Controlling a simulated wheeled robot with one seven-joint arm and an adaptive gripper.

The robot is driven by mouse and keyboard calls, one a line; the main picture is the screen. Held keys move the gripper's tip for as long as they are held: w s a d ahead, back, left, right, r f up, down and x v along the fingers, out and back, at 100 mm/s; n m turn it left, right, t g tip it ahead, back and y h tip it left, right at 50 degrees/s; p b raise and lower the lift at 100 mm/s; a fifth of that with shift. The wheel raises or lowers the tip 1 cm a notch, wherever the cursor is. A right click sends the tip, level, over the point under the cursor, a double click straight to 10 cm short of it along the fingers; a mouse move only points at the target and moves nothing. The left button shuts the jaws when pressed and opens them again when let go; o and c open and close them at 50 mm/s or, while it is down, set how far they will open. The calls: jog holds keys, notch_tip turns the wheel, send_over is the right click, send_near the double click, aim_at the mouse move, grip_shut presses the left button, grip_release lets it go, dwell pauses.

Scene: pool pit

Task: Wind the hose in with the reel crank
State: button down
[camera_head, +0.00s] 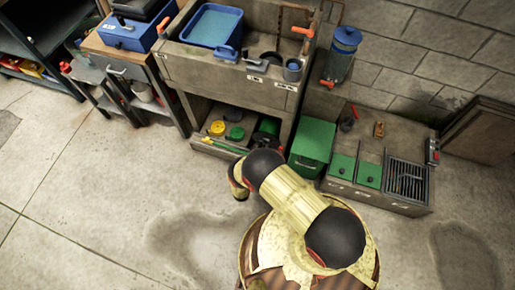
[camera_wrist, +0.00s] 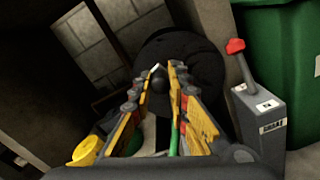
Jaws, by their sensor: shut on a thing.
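The hose reel is a black round drum (camera_wrist: 205,52), seen close up in the wrist view. In the head view the dark reel (camera_head: 268,127) sits low under the workbench, partly hidden by my arm. My gripper (camera_wrist: 161,74) is in front of the drum, its yellow-and-black fingers closed on a dark crank knob (camera_wrist: 160,83). A strip of green hose (camera_wrist: 174,138) shows below the fingers. Green hose (camera_head: 222,146) also lies along the low shelf's front in the head view. My gripper is hidden behind my arm in the head view.
A grey box with a red-knobbed lever (camera_wrist: 258,105) stands close right of my gripper. A green bin (camera_head: 312,141) is right of the reel. A yellow round thing (camera_wrist: 87,153) is at lower left.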

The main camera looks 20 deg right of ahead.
jog(key=s+d+f+m, duration=0.1)
jog(key=d+f+m, duration=0.1)
jog(key=m, duration=1)
jog(key=s+d+f+m, duration=0.2)
jog(key=f+m, duration=0.1)
jog(key=m, duration=1)
jog(key=shift+s+d+f, duration=0.3)
jog(key=shift+d+f, duration=0.1)
jog(key=shift+m, duration=0.3)
jog(key=c, duration=1.8)
grip_release()
jog(key=shift+o, duration=0.6)
